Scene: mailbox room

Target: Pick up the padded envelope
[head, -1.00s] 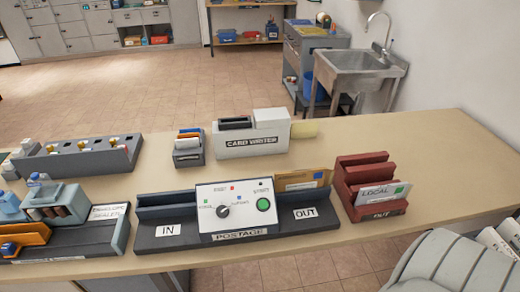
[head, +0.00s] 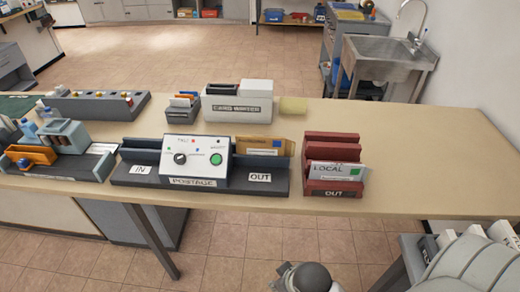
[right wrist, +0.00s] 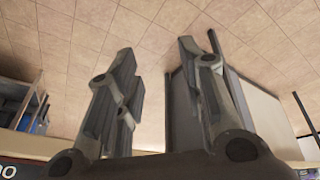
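A brown padded envelope (head: 265,146) with a blue mark and a white label stands in the OUT side of the grey postage machine (head: 115,178) on the counter. The machine's white panel is to its left, and its lower part is hidden by the tray's front wall. My right gripper (right wrist: 157,62) shows in the right wrist view with its two fingers spread apart and nothing between them. Tiled floor shows beyond it, and it is apart from the envelope. My left gripper is in neither current view.
A dark red OUT rack (head: 332,137) holding a LOCAL envelope (head: 337,171) stands right of the postage machine. Behind are a card writer (head: 238,108) and a small card holder (head: 182,111). An envelope sealer (head: 65,140) stands left. The counter's right end (head: 430,150) is bare.

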